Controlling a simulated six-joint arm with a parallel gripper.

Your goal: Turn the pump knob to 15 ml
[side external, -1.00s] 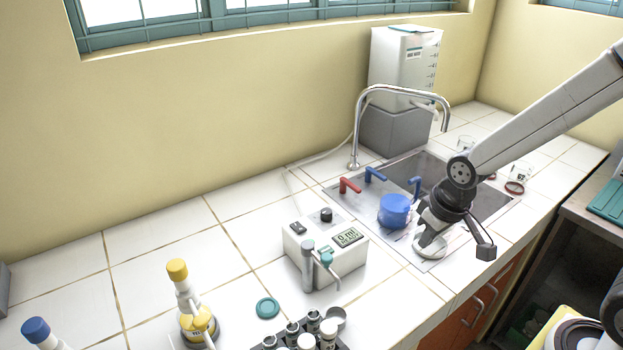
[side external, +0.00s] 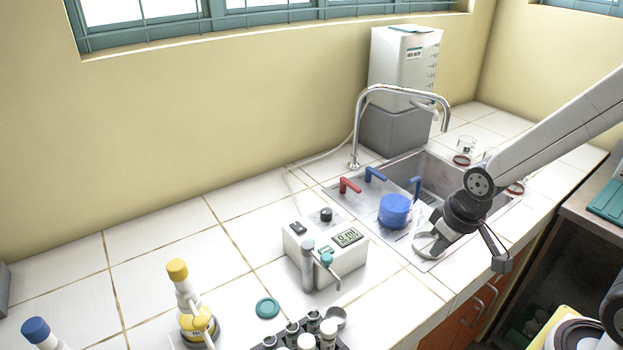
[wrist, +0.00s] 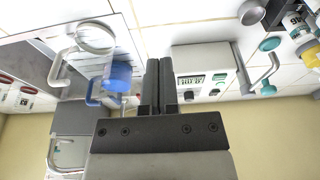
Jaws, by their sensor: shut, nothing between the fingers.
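The pump (side external: 305,266) is a white box on the counter left of the sink, with a display (side external: 348,237) that reads 0 ml. Its black knob (side external: 326,214) stands on the top face, towards the wall; in the wrist view the knob (wrist: 188,97) is beside the display, just right of the fingers. My gripper (side external: 440,232) is over the near side of the sink, to the right of the pump and apart from it. In the wrist view the gripper's dark fingers (wrist: 158,62) are together and hold nothing. The knob's pointer is too small to read.
A faucet (side external: 400,90) arches above. Tubes (side external: 308,258) stand at the pump's front. Flasks (side external: 186,300) and a vial rack are nearer; bare tiles lie left of the pump.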

